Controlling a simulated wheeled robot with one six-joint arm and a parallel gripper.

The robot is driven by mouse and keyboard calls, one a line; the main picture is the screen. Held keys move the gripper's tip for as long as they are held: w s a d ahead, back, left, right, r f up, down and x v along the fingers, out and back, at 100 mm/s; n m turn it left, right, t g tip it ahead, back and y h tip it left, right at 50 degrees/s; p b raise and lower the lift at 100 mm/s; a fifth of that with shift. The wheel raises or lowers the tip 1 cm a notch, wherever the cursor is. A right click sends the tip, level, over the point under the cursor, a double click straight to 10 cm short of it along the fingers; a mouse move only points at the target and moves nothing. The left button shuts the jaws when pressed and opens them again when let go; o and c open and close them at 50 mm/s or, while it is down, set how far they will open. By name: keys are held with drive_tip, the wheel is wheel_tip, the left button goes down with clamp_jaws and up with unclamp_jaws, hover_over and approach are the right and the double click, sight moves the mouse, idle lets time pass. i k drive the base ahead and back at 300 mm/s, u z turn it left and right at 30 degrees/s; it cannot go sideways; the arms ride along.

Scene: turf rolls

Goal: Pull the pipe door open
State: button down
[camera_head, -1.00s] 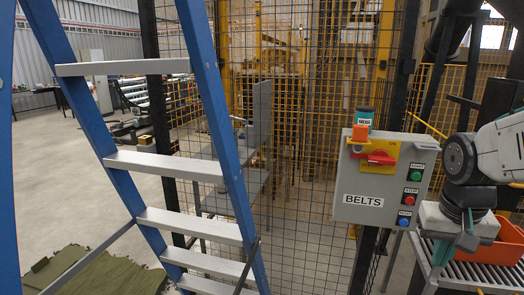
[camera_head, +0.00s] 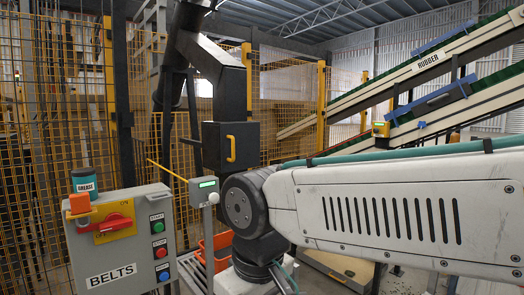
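A dark pipe (camera_head: 214,62) comes down from above and ends in a black box-shaped section. On its front is a door (camera_head: 224,146) with a yellow vertical handle (camera_head: 231,149). The door looks shut. My white arm reaches in from the right, and its dark wrist joint is in front of the lower part of the box in the picture. My gripper is not visible; the wrist runs down to the bottom edge. No contact between my arm and the handle shows.
A grey BELTS control box (camera_head: 125,245) with a grease can (camera_head: 85,181) on top stands at left. A small grey box (camera_head: 204,191) on a post and an orange bin (camera_head: 215,247) are near the wrist. Inclined conveyors (camera_head: 425,75) stand behind at right. Yellow mesh fencing closes the back.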

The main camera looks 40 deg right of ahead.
sight(240, 142)
drive_tip(key=z, duration=0.95)
drive_tip(key=i, duration=0.95)
drive_tip(key=z, duration=0.35)
